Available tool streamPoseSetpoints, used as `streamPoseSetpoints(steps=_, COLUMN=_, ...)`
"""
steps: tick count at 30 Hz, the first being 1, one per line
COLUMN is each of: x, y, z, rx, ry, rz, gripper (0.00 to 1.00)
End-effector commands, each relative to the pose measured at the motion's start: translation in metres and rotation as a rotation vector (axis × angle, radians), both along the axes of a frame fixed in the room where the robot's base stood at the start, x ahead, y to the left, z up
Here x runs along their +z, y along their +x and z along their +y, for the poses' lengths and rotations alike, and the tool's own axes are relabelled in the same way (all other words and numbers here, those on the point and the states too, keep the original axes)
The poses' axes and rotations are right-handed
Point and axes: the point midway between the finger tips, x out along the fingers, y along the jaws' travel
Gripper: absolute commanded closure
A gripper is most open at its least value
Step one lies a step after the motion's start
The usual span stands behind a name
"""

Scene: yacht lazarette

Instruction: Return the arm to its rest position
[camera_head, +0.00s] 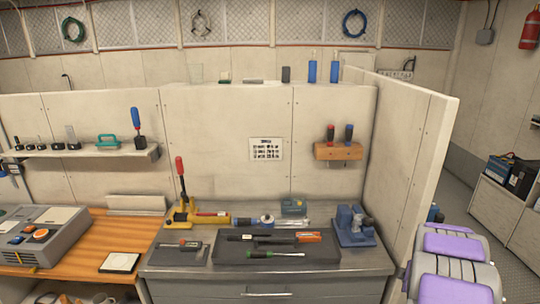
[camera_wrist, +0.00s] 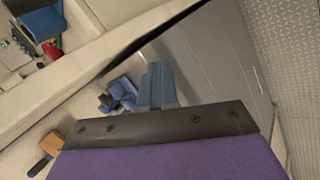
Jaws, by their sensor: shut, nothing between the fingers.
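My gripper (camera_wrist: 158,70) shows in the wrist view as two blue-grey fingers pressed together, with nothing between them. Behind the fingers are a dark bracket and my purple wrist housing. In the head view my purple and grey arm (camera_head: 452,262) is at the lower right, beside the partition; the fingers cannot be made out there. In the wrist view the picture is tilted, and the fingers overlap the grey bench front behind them. They appear clear of the bench, though the exact gap cannot be told.
The grey workbench (camera_head: 210,287) holds a dark tray (camera_head: 228,257) of tools, a blue vise (camera_head: 352,226) and a yellow tool with a red handle (camera_head: 181,186). A partition (camera_head: 412,165) stands between bench and right floor.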

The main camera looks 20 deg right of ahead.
Motion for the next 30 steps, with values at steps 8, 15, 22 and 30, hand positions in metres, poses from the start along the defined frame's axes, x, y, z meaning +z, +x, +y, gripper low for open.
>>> streamPoseSetpoints(steps=8, x=0.095, y=-0.003, z=0.046, rx=-0.282, ry=-0.063, rz=-0.032, gripper=1.00)
streamPoseSetpoints(steps=15, x=0.148, y=-0.038, z=0.121, rx=-0.508, ry=-0.011, rz=-0.037, gripper=1.00)
streamPoseSetpoints(steps=22, x=0.170, y=-0.092, z=0.215, rx=-0.681, ry=0.116, rz=0.011, gripper=1.00)
streamPoseSetpoints(steps=30, x=0.173, y=-0.176, z=0.339, rx=-0.801, ry=0.320, rz=0.167, gripper=1.00)
